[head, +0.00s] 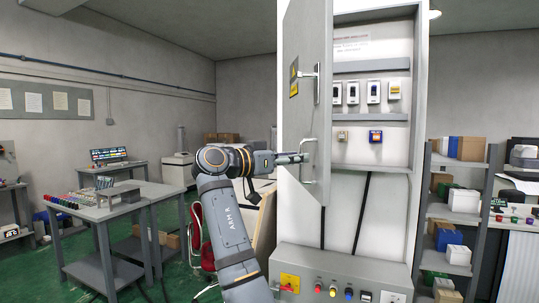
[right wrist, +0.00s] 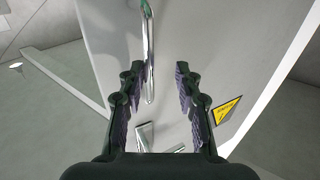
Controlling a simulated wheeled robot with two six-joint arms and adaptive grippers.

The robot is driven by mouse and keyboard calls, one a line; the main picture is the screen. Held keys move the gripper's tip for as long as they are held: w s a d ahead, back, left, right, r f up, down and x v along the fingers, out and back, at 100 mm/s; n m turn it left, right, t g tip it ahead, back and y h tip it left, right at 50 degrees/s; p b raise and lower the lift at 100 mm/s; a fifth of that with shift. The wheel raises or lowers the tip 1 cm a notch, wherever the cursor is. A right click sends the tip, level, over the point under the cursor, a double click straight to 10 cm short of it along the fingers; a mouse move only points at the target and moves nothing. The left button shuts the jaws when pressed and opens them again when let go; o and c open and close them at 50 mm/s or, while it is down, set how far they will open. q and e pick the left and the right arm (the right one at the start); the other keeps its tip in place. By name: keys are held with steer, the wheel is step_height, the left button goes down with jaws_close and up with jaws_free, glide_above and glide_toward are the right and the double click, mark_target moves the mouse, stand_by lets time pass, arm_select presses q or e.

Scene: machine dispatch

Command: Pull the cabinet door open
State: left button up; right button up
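The cabinet door (head: 306,110) is a grey panel standing open, swung out at the left of the cabinet (head: 375,150); breakers inside show. It carries a metal bar handle (head: 304,172) low down and a lever latch (head: 306,75) higher up. My right gripper (head: 303,158) is at the door beside the bar handle. In the right wrist view its fingers (right wrist: 165,90) are apart, and the shiny handle (right wrist: 149,60) lies close to the left finger; I cannot tell if they touch. A yellow warning label (right wrist: 228,110) is right of the fingers. My left gripper is out of view.
A control box (head: 340,272) with coloured buttons juts out below the cabinet. A grey shelf (head: 458,215) with boxes stands right. Work tables (head: 110,210) stand left, and a red chair (head: 208,262) is behind my arm.

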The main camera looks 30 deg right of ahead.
steer(key=w+a+p, duration=0.5)
steer(key=a+p, duration=0.4)
steer(key=shift+w, duration=0.25)
stand_by(0.4)
steer(key=shift+a+f, duration=0.1)
steer(key=shift+c, duration=0.3)
